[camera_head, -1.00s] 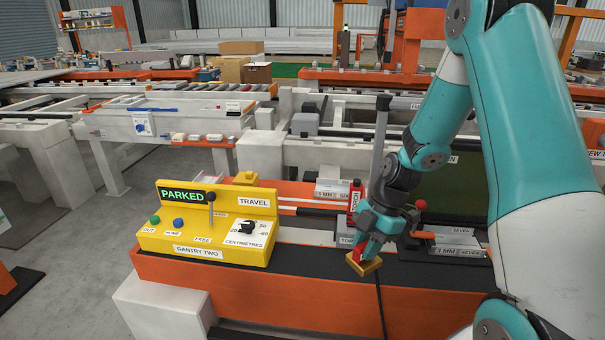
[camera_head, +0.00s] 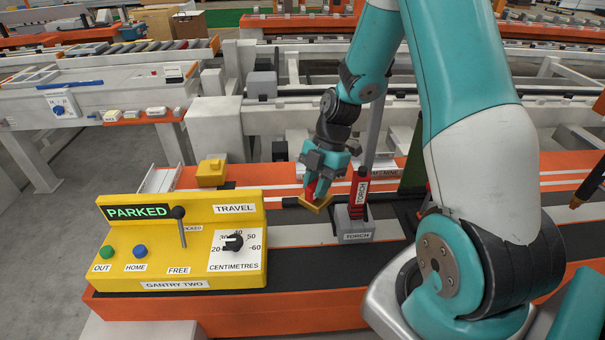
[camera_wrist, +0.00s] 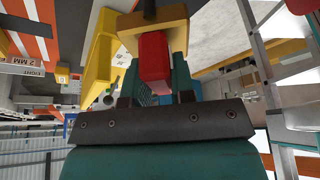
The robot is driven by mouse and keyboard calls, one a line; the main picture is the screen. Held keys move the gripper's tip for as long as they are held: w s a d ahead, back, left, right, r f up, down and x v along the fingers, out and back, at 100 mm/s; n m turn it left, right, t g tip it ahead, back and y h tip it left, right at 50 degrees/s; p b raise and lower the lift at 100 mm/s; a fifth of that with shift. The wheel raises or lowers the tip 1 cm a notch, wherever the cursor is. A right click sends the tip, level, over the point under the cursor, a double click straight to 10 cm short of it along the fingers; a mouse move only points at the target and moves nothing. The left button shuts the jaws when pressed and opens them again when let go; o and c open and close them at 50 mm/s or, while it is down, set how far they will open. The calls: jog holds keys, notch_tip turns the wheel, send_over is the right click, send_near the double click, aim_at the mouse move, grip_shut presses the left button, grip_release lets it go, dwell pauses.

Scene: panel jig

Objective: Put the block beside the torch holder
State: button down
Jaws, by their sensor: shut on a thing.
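My gripper (camera_head: 316,192) is shut on the block, which has a red grip and a tan-yellow base (camera_head: 318,204). In the wrist view, the red grip (camera_wrist: 153,58) is between the fingers of my gripper (camera_wrist: 158,82), with the tan base (camera_wrist: 150,28) beyond the fingertips. The torch holder (camera_head: 351,226) is a grey stand labelled TORCH, with the red torch (camera_head: 361,187) upright in it. In the head view the held block appears just left of the torch and slightly behind the holder. I cannot tell whether the base touches the surface.
A yellow control box (camera_head: 180,245), reading PARKED, stands left of the torch holder on a dark-topped orange bench (camera_head: 220,306). A small yellow block-like part (camera_head: 212,173) sits behind the box. A grey post rises behind the torch. Dark bench top between box and holder is clear.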

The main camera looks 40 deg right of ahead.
jog(key=shift+w, duration=0.15)
jog(key=shift+b+x, duration=0.65)
jog(key=shift+x, duration=0.15)
notch_tip(320, 180, down, 11)
jog(key=b, duration=0.8)
jog(key=shift+d+f, duration=0.1)
jog(key=shift+d, duration=0.1)
jog(key=shift+f+b, duration=0.55)
jog(key=shift+b, duration=0.15)
jog(key=c, duration=0.9)
grip_release()
notch_tip(320, 180, up, 20)
jog(key=shift+r, duration=0.1)
